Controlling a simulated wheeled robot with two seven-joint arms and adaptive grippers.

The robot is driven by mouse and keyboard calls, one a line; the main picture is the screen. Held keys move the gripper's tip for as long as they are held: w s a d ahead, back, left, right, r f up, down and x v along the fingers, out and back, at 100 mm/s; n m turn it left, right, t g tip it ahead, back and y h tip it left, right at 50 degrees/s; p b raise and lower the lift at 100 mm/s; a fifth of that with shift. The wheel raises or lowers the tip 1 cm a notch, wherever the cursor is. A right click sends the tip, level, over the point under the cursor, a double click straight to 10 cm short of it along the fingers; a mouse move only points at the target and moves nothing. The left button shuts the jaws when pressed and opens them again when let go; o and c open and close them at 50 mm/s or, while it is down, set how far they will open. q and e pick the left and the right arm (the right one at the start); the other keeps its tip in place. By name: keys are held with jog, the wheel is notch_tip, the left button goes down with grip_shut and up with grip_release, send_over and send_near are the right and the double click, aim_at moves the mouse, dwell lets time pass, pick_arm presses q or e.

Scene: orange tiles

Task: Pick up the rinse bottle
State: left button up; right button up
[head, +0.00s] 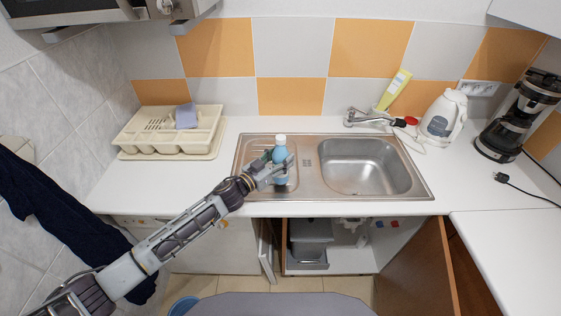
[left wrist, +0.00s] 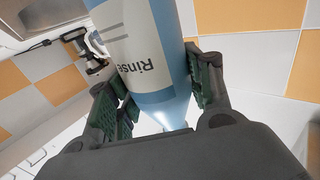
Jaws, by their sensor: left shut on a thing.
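The rinse bottle (head: 280,152) is light blue with a white cap and stands upright at the left part of the sink unit, over the drainboard. My left gripper (head: 279,168) is shut on the bottle's body, with its fingers on either side. In the left wrist view the bottle (left wrist: 150,50) fills the upper middle, its "Rinse" label readable, between the two green-padded fingers (left wrist: 155,95). I cannot tell whether the bottle's base touches the drainboard. My right gripper is not in view.
The sink basin (head: 365,170) lies right of the bottle, with the faucet (head: 365,118) behind. A cream dish rack (head: 165,145) stands at the left. A white kettle (head: 443,117) and coffee maker (head: 515,120) stand at the right. The cabinet door (head: 425,265) below is open.

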aim_at(277, 141)
pick_arm(q)
jog(key=shift+r, duration=4.15)
